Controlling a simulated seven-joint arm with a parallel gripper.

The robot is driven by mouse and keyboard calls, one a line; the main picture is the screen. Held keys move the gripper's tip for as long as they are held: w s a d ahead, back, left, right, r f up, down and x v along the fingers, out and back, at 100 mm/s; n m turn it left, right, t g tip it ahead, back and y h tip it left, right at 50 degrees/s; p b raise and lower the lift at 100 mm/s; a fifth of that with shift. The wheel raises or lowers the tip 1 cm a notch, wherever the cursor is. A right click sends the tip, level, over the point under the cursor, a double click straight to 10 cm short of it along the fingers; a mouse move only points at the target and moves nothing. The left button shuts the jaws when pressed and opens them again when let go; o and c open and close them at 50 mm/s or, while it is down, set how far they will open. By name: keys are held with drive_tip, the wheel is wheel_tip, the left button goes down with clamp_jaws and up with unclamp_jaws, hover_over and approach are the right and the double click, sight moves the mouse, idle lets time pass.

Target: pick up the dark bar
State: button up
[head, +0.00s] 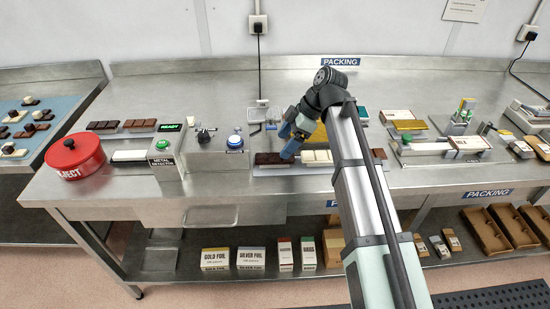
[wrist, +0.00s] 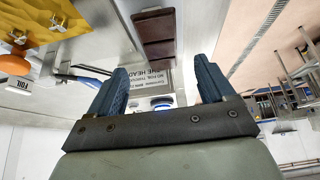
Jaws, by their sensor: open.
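The dark bar (head: 272,158) lies on a pale strip in the middle of the steel bench in the head view. In the wrist view the dark bar (wrist: 155,35) shows beyond the fingertips, near the top and roughly centred between them. My gripper (head: 289,152) is low over the bench, at the bar's right end in the head view. In the wrist view my gripper (wrist: 160,66) has its two blue fingers wide apart with nothing between them. The gripper hides part of the area behind the bar in the head view.
A white bar (head: 317,156) lies just right of the dark bar. A brown bar (head: 379,154) is partly behind my arm. The metal detector (head: 165,150) and red reject bin (head: 75,155) stand left. A yellow sheet (wrist: 45,20) is at upper left in the wrist view.

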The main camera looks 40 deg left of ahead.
sight(275, 157)
drive_tip(key=x, duration=0.4)
drive_tip(key=shift+d+f, duration=0.1)
drive_tip(key=shift+f, duration=0.1)
drive_tip(key=c, duration=1.1)
drive_tip(key=shift+c, duration=0.2)
drive_tip(key=shift+r, duration=0.15)
